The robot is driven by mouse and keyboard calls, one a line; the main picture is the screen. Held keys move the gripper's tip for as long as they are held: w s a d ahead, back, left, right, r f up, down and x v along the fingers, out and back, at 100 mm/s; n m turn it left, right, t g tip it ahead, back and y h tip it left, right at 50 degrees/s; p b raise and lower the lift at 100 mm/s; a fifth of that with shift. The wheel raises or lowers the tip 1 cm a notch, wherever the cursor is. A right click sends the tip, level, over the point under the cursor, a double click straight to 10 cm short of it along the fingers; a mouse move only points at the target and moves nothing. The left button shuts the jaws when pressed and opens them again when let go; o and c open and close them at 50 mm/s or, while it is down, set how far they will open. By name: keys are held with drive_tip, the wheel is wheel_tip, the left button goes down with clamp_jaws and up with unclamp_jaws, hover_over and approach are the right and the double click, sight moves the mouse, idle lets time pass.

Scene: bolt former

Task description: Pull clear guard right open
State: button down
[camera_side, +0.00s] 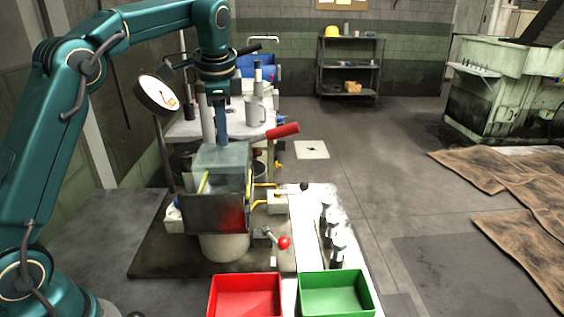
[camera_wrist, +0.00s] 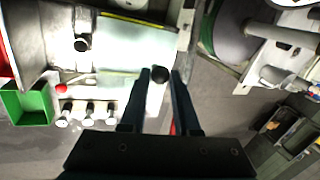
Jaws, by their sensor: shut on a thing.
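The clear guard (camera_side: 222,164) is a see-through box cover with yellow edges on the machine, left of centre in the side view. In the wrist view it shows as a pale panel (camera_wrist: 135,45) ahead of the fingers. My gripper (camera_side: 222,143) reaches down to the guard's top. In the wrist view my gripper (camera_wrist: 162,72) has its two dark fingers a little apart and shut on part of the guard. The exact gripped part is hard to make out. A black round knob (camera_wrist: 159,75) shows between the fingertips; I cannot tell its depth.
A red-handled lever (camera_side: 283,131) sticks out right of the guard. A red bin (camera_side: 244,276) and a green bin (camera_side: 336,276) stand in front. Several bolt-like parts (camera_side: 337,240) line the white table.

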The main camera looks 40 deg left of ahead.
drive_tip(key=shift+w+a, duration=1.1)
drive_tip(key=shift+w, duration=0.1)
drive_tip(key=c, duration=0.6)
unclamp_jaws()
drive_tip(key=shift+c, duration=0.2)
drive_tip(key=shift+s+r, duration=0.1)
drive_tip(key=shift+d+r, duration=0.15)
drive_tip(key=shift+r, duration=0.35)
drive_tip(key=shift+s+d, duration=0.15)
drive_tip(key=s+d, duration=0.7)
drive_tip(key=d, duration=0.2)
drive_tip(key=shift+d, duration=0.2)
